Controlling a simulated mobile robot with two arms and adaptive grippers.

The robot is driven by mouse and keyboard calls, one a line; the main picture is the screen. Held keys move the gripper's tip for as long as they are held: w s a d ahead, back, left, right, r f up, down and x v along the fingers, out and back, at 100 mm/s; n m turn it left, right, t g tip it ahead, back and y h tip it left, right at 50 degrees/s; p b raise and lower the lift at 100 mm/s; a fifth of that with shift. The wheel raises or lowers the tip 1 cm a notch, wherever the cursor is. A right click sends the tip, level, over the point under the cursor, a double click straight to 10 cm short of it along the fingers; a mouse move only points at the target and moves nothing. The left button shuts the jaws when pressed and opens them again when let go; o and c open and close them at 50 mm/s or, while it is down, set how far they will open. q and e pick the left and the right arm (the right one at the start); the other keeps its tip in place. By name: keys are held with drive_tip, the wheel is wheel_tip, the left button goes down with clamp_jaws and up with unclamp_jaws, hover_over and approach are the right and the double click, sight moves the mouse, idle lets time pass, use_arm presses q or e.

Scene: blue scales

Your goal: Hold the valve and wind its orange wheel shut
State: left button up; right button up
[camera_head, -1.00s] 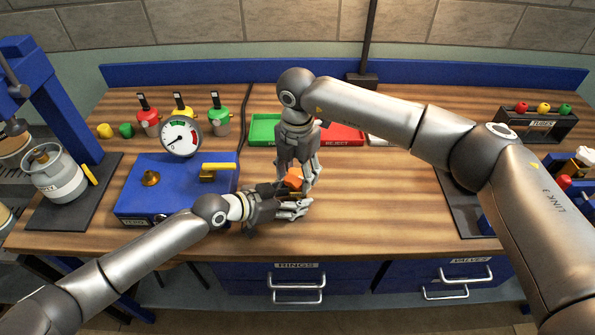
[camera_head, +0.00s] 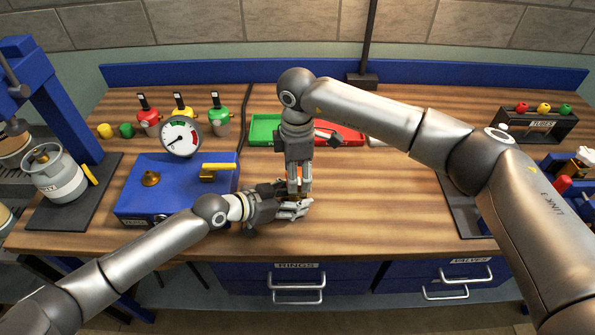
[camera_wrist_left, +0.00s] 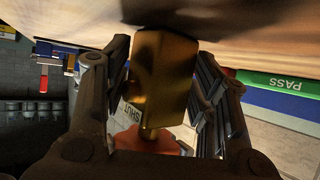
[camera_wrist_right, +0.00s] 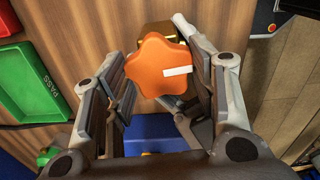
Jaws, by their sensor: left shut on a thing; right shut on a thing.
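The valve has a brass body (camera_wrist_left: 163,80) and an orange star-shaped wheel (camera_wrist_right: 160,67) with a white mark pointing right in the right wrist view. My left gripper (camera_head: 294,208) comes in low from the left and is shut on the brass body, its fingers on either side, holding it just above the bench. My right gripper (camera_head: 298,191) points down from above and is shut on the orange wheel, its fingers flanking the rim. In the head view the fingers hide most of the valve. The wheel's lower part also shows in the left wrist view (camera_wrist_left: 147,141).
A blue box (camera_head: 150,187) with a gauge (camera_head: 180,136) and yellow lever stands left of my grippers. A green tray (camera_head: 264,128) and a red tray (camera_head: 345,135) lie behind them. The bench (camera_head: 385,205) is clear to the right, and its front edge is close.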

use_arm(q)
drive_tip(key=shift+a+f, duration=0.1)
use_arm(e)
drive_tip(key=shift+d+m, duration=0.1)
drive_tip(key=shift+m, duration=0.4)
drive_tip(key=o, duration=1)
drive_tip(key=shift+o, duration=0.2)
drive_tip(key=shift+r, duration=0.1)
wheel_tip(320, 180, up, 12)
use_arm(q)
drive_tip(key=o, duration=0.8)
drive_tip(key=shift+o, duration=0.2)
